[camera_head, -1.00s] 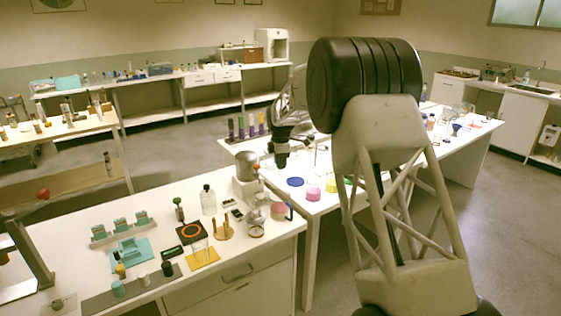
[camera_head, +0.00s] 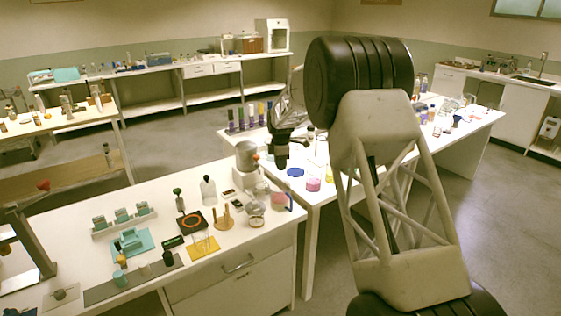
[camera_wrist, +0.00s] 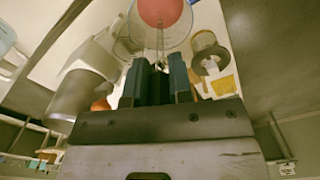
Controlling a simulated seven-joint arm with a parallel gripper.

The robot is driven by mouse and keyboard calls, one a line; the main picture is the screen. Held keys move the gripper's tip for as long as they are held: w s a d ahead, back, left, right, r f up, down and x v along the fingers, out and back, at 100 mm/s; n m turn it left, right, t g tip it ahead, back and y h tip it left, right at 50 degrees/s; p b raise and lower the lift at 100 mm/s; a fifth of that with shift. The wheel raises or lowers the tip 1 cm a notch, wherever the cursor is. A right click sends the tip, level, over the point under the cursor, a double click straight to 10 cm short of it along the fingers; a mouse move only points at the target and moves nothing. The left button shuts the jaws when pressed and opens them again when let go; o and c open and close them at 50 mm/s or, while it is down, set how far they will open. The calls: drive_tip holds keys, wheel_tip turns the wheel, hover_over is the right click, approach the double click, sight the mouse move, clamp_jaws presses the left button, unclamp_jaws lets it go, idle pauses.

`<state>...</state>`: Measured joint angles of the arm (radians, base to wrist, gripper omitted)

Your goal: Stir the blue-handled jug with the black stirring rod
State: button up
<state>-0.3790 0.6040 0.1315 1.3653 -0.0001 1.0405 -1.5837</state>
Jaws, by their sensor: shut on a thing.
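The blue-handled jug (camera_head: 278,200) stands near the right end of the front bench with pink liquid in it. In the wrist view its round mouth and pink content (camera_wrist: 160,10) show at the top centre, just beyond my fingertips. My gripper (camera_head: 281,163) hangs above and behind the jug in the head view. In the wrist view my gripper (camera_wrist: 158,72) is shut on a thin rod (camera_wrist: 160,42), taken as the stirring rod. The rod's colour is unclear and the fingers hide most of it. I cannot tell whether its tip is inside the jug.
A grey-white device (camera_head: 247,165) stands close behind the jug, left of my gripper. A small glass vessel (camera_head: 256,216) and a wooden stand (camera_head: 223,216) are in front. A blue dish (camera_head: 295,172) and a pink beaker (camera_head: 313,184) sit on the bench behind.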

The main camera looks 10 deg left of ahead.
drive_tip(key=shift+f, duration=4.4)
drive_tip(key=shift+s+a+f, duration=0.1)
drive_tip(key=shift+s, duration=0.05)
